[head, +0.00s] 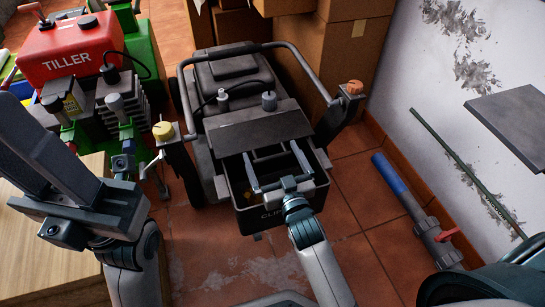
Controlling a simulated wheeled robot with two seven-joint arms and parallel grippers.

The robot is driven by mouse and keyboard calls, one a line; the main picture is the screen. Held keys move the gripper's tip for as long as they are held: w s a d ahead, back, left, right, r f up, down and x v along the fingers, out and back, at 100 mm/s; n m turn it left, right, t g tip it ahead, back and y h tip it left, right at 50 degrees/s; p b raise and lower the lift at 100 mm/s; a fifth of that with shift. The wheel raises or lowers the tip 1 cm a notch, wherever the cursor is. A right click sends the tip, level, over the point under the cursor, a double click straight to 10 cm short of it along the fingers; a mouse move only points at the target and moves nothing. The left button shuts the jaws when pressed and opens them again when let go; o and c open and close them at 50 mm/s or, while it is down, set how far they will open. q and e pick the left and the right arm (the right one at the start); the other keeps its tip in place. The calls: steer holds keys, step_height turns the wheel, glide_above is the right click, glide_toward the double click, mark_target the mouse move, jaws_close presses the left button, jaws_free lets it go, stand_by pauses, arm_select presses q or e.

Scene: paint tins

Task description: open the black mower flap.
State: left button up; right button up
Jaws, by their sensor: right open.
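The black mower (225,80) stands in the middle of the head view, with a grey tubular handle bar around its top. Its flap looks to be the flat dark panel (258,132) above the front box (285,209), which carries partly hidden lettering. Below the panel's near edge the dark inside of the box shows. How far the flap is raised I cannot tell. My right gripper (272,150) is open, its two fingers spread over the box and pointing at the panel's near edge. Whether they touch it I cannot tell.
A red and green tiller (70,50) stands at the upper left, near a wooden surface (45,250). Cardboard boxes (330,40) are stacked behind the mower. At the right are a blue-and-grey pipe (392,175), a green rod (465,170) and the wall. Tiled floor is clear right of the box.

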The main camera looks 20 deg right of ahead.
steer(key=shift+c, duration=0.3)
steer(key=c, duration=1.3)
steer(key=shift+r+p, duration=0.2)
steer(key=shift+p, duration=0.25)
